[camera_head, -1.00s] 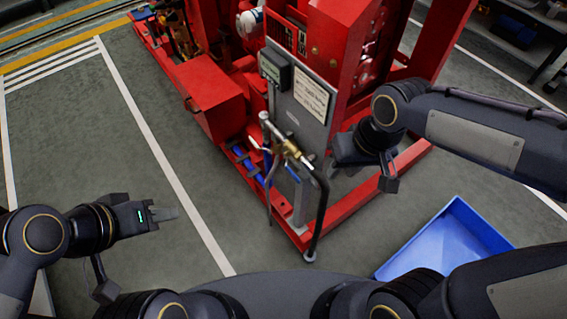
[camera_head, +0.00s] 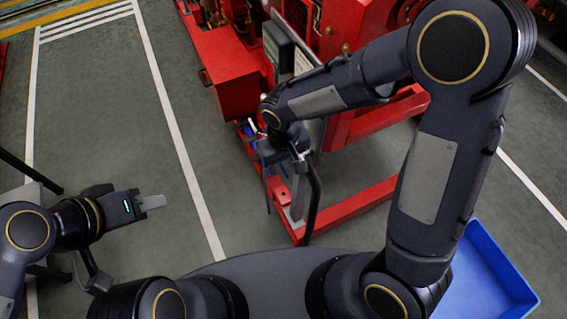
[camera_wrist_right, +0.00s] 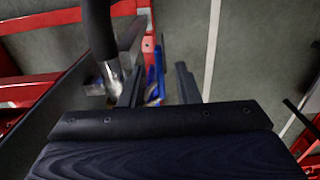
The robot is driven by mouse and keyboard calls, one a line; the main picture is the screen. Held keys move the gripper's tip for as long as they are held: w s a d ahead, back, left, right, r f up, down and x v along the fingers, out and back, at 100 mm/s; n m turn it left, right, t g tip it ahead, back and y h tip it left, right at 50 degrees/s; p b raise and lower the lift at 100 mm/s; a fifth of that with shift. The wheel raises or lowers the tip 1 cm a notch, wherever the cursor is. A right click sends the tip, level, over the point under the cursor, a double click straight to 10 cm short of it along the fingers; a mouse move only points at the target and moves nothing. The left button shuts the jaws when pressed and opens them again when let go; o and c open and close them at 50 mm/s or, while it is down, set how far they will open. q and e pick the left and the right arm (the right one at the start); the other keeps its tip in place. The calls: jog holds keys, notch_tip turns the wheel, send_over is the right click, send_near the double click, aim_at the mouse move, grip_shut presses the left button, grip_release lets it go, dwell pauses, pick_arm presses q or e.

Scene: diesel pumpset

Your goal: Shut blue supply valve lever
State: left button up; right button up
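The blue valve lever shows in the right wrist view (camera_wrist_right: 152,78) as a narrow blue strip, with a bit of brass at its near end. My right gripper (camera_wrist_right: 158,85) is open, with one finger on each side of the strip; I cannot tell whether either touches it. In the head view my right gripper (camera_head: 285,152) is at the front of the red pumpset (camera_head: 235,82) and hides most of the brass valve and the lever.
A black hose (camera_head: 315,195) hangs close beside the valve and shows at upper left in the right wrist view (camera_wrist_right: 99,30). The red base frame (camera_head: 350,207) runs along the floor. A blue tray (camera_head: 485,275) lies at lower right.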

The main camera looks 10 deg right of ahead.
jog(key=shift+f, duration=0.3)
grip_shut()
